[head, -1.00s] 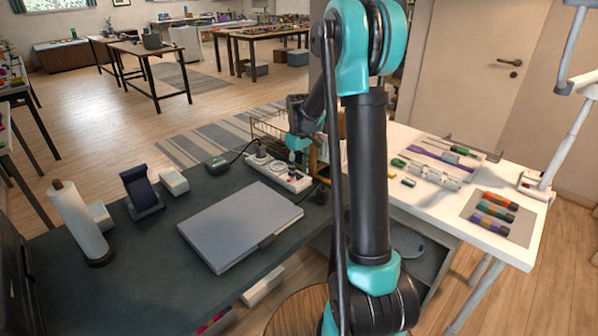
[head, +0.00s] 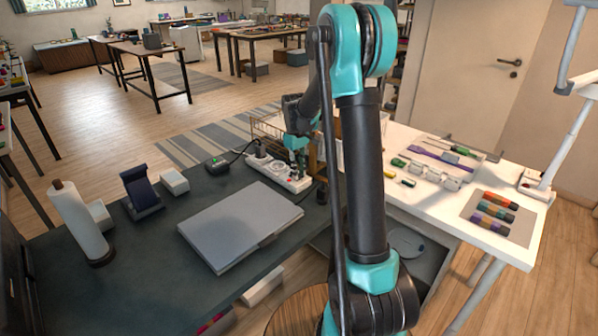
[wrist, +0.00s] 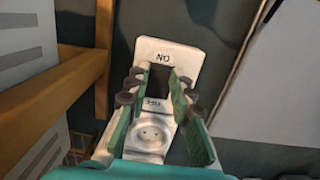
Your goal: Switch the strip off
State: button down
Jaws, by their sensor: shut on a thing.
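The white power strip (head: 277,171) lies near the back right edge of the dark table, and a round socket (wrist: 148,134) on it shows in the wrist view. My gripper (head: 298,168) is down at the strip's right end. In the wrist view its two green fingers (wrist: 162,84) stand on either side of the strip's dark switch (wrist: 160,77) and are shut on it. An upside-down ON label (wrist: 163,57) shows above the switch. A second label (wrist: 153,103), partly hidden, is below it, on the socket side.
A grey closed laptop-like slab (head: 240,225) lies in front of the strip. A black plug with a cord (head: 257,153) is at the strip's left end. A wire basket (head: 268,130) stands behind, and a wooden frame (wrist: 88,70) runs close beside my gripper.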

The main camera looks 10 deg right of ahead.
jog(key=shift+w+a+g+h, duration=0.15)
jog(key=shift+w+g+h, duration=0.1)
jog(key=shift+g+h, duration=0.45)
jog(key=shift+r, duration=0.1)
jog(key=c, duration=1.3)
grip_release()
jog(key=v, duration=1.2)
jog(key=shift+w, duration=0.1)
jog(key=s+d+f+m+t, duration=0.2)
jog(key=s+f, duration=0.2)
jog(key=s, duration=0.7)
jog(key=s+d+f+m+t+y, duration=0.1)
jog(key=s+f, duration=0.4)
jog(key=s, duration=0.5)
jog(key=s+d+f+m+t+y, duration=0.1)
jog(key=s+d+f+m+t, duration=0.2)
jog(key=s, duration=0.8)
jog(key=shift+s+f+m, duration=0.15)
jog(key=shift+f+m, duration=0.15)
jog(key=shift+f, duration=0.15)
jog(key=shift+s+f+m, duration=0.2)
jog(key=shift+f+m, duration=0.1)
jog(key=shift+f, duration=0.15)
